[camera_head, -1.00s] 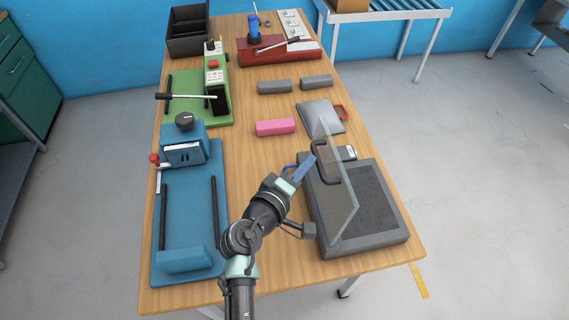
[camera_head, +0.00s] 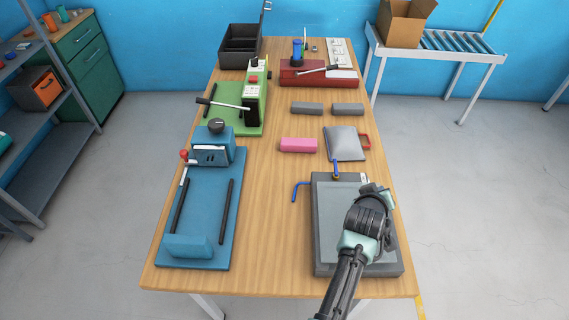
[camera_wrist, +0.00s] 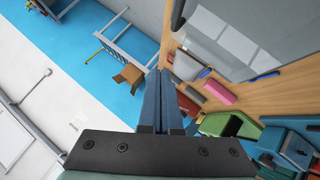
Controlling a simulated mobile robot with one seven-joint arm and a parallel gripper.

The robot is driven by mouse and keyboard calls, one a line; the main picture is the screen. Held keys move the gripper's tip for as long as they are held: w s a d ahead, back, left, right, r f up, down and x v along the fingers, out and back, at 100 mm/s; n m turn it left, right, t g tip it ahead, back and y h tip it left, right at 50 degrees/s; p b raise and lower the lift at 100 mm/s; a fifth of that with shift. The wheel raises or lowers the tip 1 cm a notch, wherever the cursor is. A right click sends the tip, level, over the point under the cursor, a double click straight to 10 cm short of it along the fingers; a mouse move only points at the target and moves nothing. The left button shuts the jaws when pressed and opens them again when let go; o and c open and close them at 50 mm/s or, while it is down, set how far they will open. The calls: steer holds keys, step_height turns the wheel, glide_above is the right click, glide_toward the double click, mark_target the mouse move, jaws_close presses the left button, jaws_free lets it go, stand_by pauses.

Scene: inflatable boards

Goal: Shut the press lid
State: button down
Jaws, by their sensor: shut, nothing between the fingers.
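The press (camera_head: 320,257) is the grey frame at the front right of the table. Its translucent lid (camera_head: 335,220) lies over the base, flat or nearly so; I cannot tell whether it touches all round. My gripper is over the lid's right side in the head view, its fingertips hidden by my own arm. In the wrist view my gripper (camera_wrist: 160,78) has its two blue fingers together and empty. A pale glassy panel, seemingly the lid (camera_wrist: 225,35), fills the upper right there, with a dark bar near the fingers. Blue levers (camera_head: 298,189) show at the press's left and back.
A blue machine (camera_head: 210,225) stands at left, with a green press (camera_head: 238,115) behind it. A pink block (camera_head: 298,145), a grey pouch (camera_head: 344,144) and grey blocks lie behind the press.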

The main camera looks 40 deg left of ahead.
steer(key=w+d+f+y+b, duration=0.1)
steer(key=f+b, duration=0.1)
steer(key=w+d+f+m+g+b, duration=0.1)
steer(key=d+f+b, duration=0.1)
steer(key=b, duration=0.1)
steer(key=w+d+f+g+y+b, duration=0.1)
steer(key=f+b, duration=0.1)
steer(key=b, duration=0.1)
steer(key=shift+d+f+m+y, duration=0.2)
steer(key=shift+f+m+y, duration=0.1)
steer(key=shift+f+m, duration=0.1)
steer(key=f+b, duration=0.2)
steer(key=b, duration=0.1)
steer(key=shift+w+d, duration=0.2)
steer(key=shift+d, duration=0.2)
steer(key=shift+s+f+g, duration=0.1)
steer(key=shift+f+g, duration=0.05)
steer(key=shift+g, duration=0.15)
